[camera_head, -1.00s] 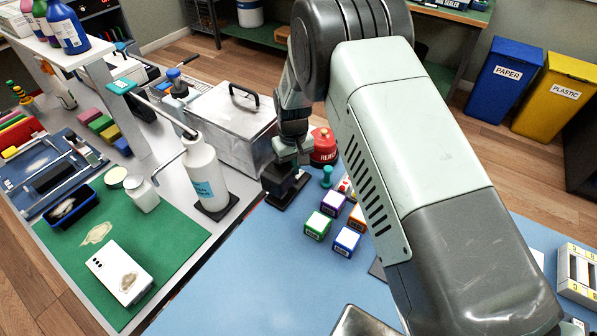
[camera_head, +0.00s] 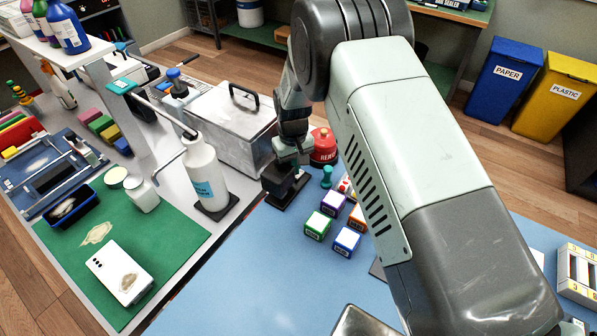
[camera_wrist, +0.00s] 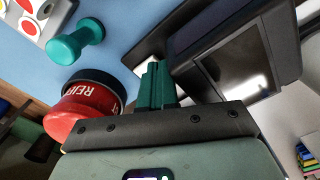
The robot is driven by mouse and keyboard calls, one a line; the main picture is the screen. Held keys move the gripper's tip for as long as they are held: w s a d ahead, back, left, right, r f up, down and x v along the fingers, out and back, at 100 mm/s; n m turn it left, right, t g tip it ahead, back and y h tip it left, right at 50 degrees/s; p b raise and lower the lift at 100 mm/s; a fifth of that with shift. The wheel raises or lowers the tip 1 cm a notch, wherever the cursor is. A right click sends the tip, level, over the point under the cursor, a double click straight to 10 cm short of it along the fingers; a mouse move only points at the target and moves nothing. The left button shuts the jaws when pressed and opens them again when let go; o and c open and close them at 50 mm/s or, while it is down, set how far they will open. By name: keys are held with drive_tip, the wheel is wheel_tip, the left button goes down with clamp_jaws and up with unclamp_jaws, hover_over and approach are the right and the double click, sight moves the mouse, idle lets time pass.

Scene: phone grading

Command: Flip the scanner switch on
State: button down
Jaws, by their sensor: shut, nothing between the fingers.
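The switch itself cannot be made out, and my gripper and wrist cover part of the device in the head view.
A red labelled container (camera_head: 323,146) and a teal knobbed piece (camera_wrist: 76,40) stand close beside my gripper. Several coloured boxes (camera_head: 333,203) sit on the blue mat. A metal case (camera_head: 228,125) and a white pump bottle (camera_head: 203,170) are to the left.

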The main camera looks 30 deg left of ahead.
drive_tip(key=shift+f, duration=0.75)
idle(0.8)
drive_tip(key=shift+r, duration=0.1)
wheel_tip(320, 180, up, 7)
idle(0.8)
idle(0.3)
